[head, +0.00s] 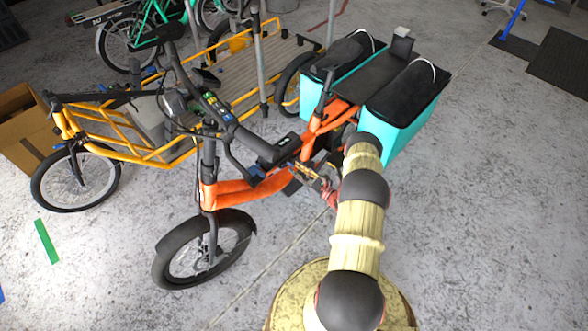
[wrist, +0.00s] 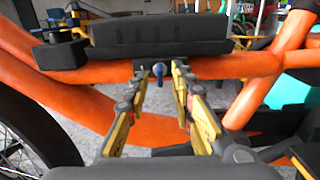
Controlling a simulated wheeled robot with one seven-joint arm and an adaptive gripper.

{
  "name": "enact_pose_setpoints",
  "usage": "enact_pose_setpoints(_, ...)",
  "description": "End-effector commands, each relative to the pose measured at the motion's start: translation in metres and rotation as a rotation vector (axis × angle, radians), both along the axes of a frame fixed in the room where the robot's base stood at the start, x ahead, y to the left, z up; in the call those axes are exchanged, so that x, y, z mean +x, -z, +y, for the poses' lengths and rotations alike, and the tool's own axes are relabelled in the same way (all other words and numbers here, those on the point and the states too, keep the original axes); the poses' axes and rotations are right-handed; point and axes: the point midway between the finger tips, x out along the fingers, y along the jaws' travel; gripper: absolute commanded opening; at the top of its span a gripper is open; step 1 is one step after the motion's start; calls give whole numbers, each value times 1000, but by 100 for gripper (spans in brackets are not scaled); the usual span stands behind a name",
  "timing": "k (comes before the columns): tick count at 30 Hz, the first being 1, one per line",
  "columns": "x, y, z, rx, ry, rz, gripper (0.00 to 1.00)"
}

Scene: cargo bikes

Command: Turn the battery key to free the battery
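The battery (wrist: 155,36) is a long black block on top of the orange bike frame (wrist: 90,72) in the wrist view. A small blue key (wrist: 158,70) sticks out under it, at the frame tube. My gripper (wrist: 157,82) is open, with one yellow finger on each side of the key. The key shows in the gap between the fingertips, and neither finger visibly touches it. I cannot tell whether the tips reach as far as the key. In the head view my gripper (head: 318,182) is beside the orange bike (head: 235,192); the key cannot be made out there.
The orange bike carries turquoise bags (head: 408,125) at its rear, close to my arm. A yellow cargo bike (head: 110,140) stands behind it, with a cardboard box (head: 22,135) at the left.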

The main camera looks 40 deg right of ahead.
Motion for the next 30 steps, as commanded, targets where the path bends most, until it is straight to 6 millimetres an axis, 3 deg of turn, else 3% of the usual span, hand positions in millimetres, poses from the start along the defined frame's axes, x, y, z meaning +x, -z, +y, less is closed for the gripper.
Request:
enact_pose_setpoints(6, 18, 0, 2, 0, -1, 0, 24)
enact_pose_setpoints(15, 20, 0, 2, 0, 0, 0, 24)
enact_pose_setpoints(27, 20, 0, 2, 0, 0, 0, 1)
enact_pose_setpoints(30, 20, 0, 2, 0, 0, 0, 0)
